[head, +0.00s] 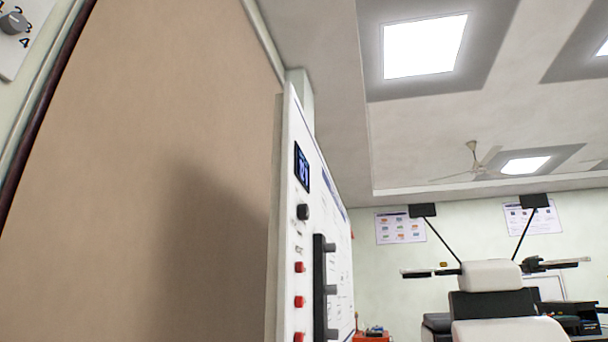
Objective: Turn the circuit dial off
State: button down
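A white control panel (318,184) stands upright near the middle of the head view, seen at a steep angle. It carries a small lit blue display (302,167) and a black round knob (303,212) below it. A grey dial (13,23) with numbers around it, 2, 3 and 4 readable, is cut off in the top left corner. I cannot tell which of the two is the circuit dial, nor clearly read either setting. My gripper is not in view.
Several red buttons (299,267) and a black strip with grey knobs (320,285) are on the panel. A tan board (140,170) fills the left. A white and black chair-like rig (492,276) stands at the right. Posters hang on the far wall (385,260).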

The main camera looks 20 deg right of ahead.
aim_at(303, 209)
jog(key=i+l+u, duration=0.15)
jog(key=l+u, duration=0.25)
jog(key=l, duration=0.65)
jog(key=l+u, duration=0.45)
jog(key=l, duration=0.65)
